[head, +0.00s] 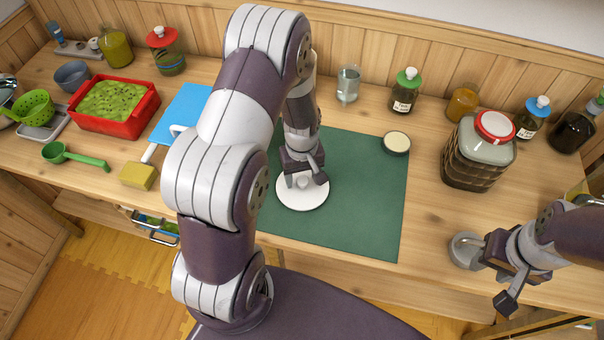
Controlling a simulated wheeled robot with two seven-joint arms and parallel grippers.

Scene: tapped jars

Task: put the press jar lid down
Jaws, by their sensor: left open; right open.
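The press jar lid, a white round disc with a knob (311,198), appears to lie flat on the green mat (362,220), near its front left part. My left gripper (303,181) points down right over the lid, its open fingers at the knob. Whether a finger touches the knob is hard to tell. My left arm crosses the middle of the view and hides the mat's left side. My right gripper (487,272) is open at the table's front right edge, with one finger by a grey round metal cup (464,250).
A small dark jar with a cream top (396,143) stands on the mat's back right corner. A big ribbed jar with a red-rimmed lid (479,153) stands right of the mat. A glass (348,84) and bottles line the back. The mat's right part is clear.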

